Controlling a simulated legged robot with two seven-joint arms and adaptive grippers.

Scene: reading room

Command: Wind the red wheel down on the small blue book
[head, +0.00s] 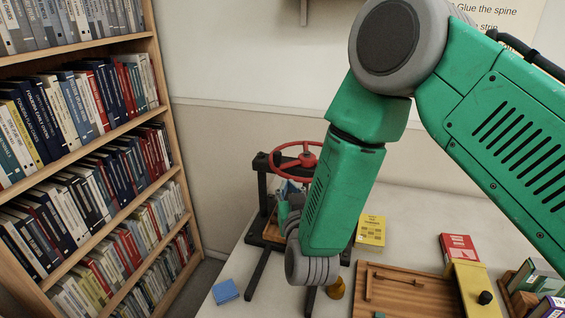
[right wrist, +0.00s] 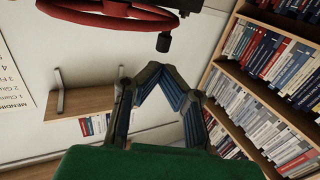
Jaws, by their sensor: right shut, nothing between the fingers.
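The red wheel (head: 294,161) sits on top of a dark-framed press (head: 262,190) at the back left of the table. A small blue book (head: 226,291) lies flat on the table, left of the press and apart from it. My right gripper (head: 290,188) is beside the press, below the wheel, partly hidden by my own green arm. In the right wrist view its fingers (right wrist: 160,72) meet at the tips and hold nothing. The press bed is mostly hidden. My left gripper is out of view.
A tall bookcase (head: 157,100) stands left of the table. A yellow book (head: 371,231), a red book (head: 459,248) and a wooden board (head: 405,293) with a yellow block (head: 470,285) lie right of the press. More books stand in a rack at the far right.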

